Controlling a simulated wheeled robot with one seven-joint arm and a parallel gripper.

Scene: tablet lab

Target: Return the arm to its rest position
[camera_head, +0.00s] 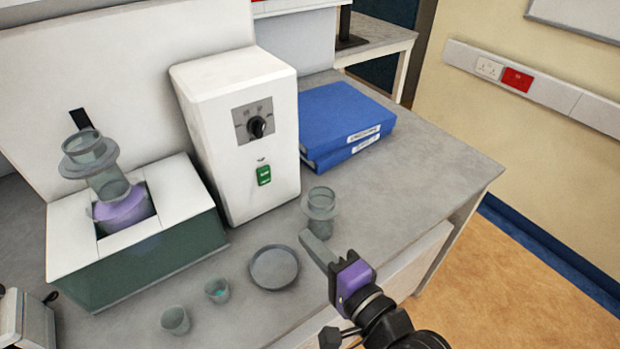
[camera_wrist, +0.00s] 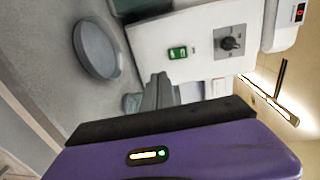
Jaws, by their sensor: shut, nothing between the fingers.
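My gripper (camera_head: 318,250) is at the front edge of the grey bench in the head view, with its fingers together and nothing between them. Its fingers point up and left, near a small clear glass vessel (camera_head: 321,211) standing on the bench. I cannot tell the exact gap between them. In the wrist view my gripper's closed fingers (camera_wrist: 158,92) show in the middle, in front of the white machine (camera_wrist: 195,40). The purple gripper body fills the lower part of that view. My arm reaches in from the lower right of the head view.
The bench (camera_head: 430,165) also holds a white machine with a dial (camera_head: 240,135), blue binders (camera_head: 345,120), a round grey dish (camera_head: 274,267), two small cups (camera_head: 217,290) (camera_head: 175,320), and a bath unit (camera_head: 75,245) with a glass vessel (camera_head: 110,185). Open floor (camera_head: 500,290) lies at the right.

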